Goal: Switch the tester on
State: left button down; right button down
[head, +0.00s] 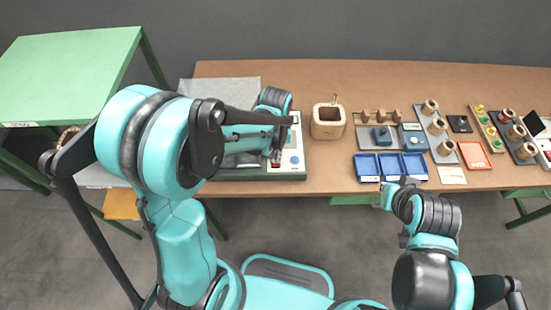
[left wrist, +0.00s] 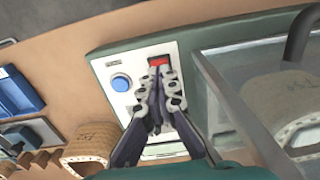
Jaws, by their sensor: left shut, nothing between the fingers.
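The tester (head: 250,174) is a dark green box with a pale control panel on the brown table, in front of my left side. In the left wrist view its panel (left wrist: 110,66) carries a round blue button (left wrist: 121,83) and a red switch (left wrist: 159,61). My left gripper (left wrist: 160,76) is shut and empty, its fingertips at the near edge of the red switch and partly covering it. I cannot tell whether they touch it. In the head view my left gripper (head: 276,155) is over the panel, largely hidden by its arm. My right gripper (head: 388,190) is near the table's front edge.
A clear-walled cover (left wrist: 225,85) stands beside the panel on the tester. A green table (head: 70,70) is at left.

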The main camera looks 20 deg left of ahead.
pick_arm(q)
jog(key=shift+f+b, duration=0.9)
jog(key=shift+f, duration=0.15)
dwell(0.9)
jog(key=shift+r, duration=0.1)
jog(key=shift+r+p, duration=2.75)
jog(key=shift+r, duration=0.75)
jog(key=shift+f, duration=0.1)
